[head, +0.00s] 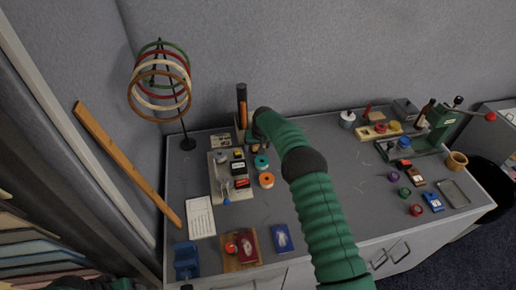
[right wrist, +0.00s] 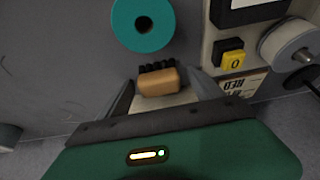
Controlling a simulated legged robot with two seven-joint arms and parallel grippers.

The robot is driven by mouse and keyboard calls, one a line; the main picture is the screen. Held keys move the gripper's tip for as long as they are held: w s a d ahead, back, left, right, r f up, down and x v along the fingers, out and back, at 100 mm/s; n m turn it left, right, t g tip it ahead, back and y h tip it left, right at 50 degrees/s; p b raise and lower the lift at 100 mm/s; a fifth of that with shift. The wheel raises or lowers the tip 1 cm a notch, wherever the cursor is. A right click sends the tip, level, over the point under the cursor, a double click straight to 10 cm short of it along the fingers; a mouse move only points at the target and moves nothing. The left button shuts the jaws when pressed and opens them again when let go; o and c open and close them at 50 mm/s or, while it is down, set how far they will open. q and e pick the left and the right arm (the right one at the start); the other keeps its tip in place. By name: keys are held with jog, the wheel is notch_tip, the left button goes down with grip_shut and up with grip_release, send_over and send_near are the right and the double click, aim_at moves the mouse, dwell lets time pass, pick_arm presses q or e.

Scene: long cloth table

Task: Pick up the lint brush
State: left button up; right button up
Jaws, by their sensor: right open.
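The lint brush (right wrist: 158,82) has a tan wooden back and black bristles. In the right wrist view it sits between the tips of my right gripper (right wrist: 163,92), with a small gap at each side. My right gripper is open around it and not closed on it. In the head view my green right arm reaches to the back of the table, and its gripper (head: 248,136) is small and mostly covered by the arm. The brush is hard to make out there. My left gripper is not in view; only dark green bits show at the bottom left edge.
A teal spool (right wrist: 143,20) lies close beside the brush, with an orange spool (head: 266,180) nearby. A ring stand (head: 188,142) is at the back left. The table middle (head: 345,170) is clear.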

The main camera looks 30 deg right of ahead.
jog(key=c, duration=1.6)
notch_tip(320, 180, up, 10)
jog(key=shift+r, duration=0.1)
